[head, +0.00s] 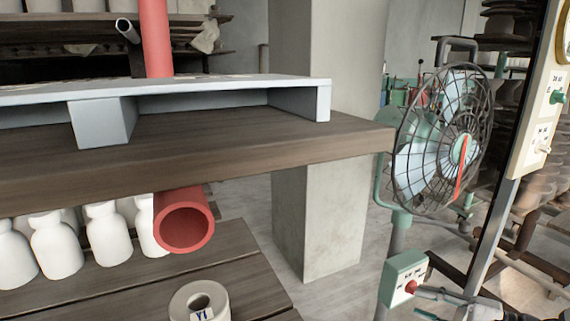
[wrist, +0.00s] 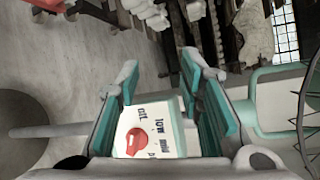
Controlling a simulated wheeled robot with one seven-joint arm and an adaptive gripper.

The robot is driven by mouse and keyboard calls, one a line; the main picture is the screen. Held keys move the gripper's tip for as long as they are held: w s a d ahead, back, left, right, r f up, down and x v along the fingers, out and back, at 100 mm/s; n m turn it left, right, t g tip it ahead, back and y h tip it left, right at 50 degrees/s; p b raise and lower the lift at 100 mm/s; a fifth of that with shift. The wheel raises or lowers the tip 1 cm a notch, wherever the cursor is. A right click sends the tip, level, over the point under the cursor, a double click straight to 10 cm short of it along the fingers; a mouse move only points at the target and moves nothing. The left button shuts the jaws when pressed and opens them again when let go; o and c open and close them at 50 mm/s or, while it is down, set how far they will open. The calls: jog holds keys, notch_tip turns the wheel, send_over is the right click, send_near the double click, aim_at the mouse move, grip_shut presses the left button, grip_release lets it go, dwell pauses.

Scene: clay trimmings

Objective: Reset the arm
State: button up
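My gripper (head: 422,301) is at the lower right of the head view, close beside the fan's green control box (head: 402,278). In the wrist view my gripper (wrist: 160,72) has its two teal-padded fingers spread wide apart. The control box (wrist: 168,128) shows between the fingers, with its pale labelled face and red knob (wrist: 136,141). I see no finger closed on the knob or box. Whether a finger touches the box I cannot tell. The rest of my arm is mostly out of the head view.
The caged fan (head: 445,140) stands above the box. A dark wooden shelf (head: 250,145) bears a grey pallet (head: 102,122). A red pipe (head: 182,225) protrudes below it, near white bottles (head: 108,235). A switch panel (head: 540,118) stands at right. A concrete pillar (head: 318,220) stands behind.

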jog(key=s+a+r+n+g+h, duration=0.1)
jog(key=s+a+r+n+g, duration=0.35)
jog(key=a+r+g, duration=0.35)
jog(key=s+a+r+n+g+h, duration=0.2)
jog(key=s+a+r+n+g, duration=0.15)
jog(key=s+a+r, duration=0.4)
jog(key=s+a+r+n+t+h, duration=0.1)
jog(key=s+r+n+h, duration=0.1)
jog(key=s+h, duration=0.45)
jog(key=s+r+n+t+h, duration=0.1)
jog(key=s+r+n+h, duration=0.15)
jog(key=s, duration=0.65)
notch_tip(320, 180, up, 18)
jog(key=t+p, duration=0.3)
jog(key=p, duration=1.3)
jog(key=shift+a+p, duration=0.25)
jog(key=shift+p, duration=0.15)
jog(key=shift+w+r+m, duration=0.1)
jog(key=shift+w+m, duration=0.05)
jog(key=shift+m, duration=0.1)
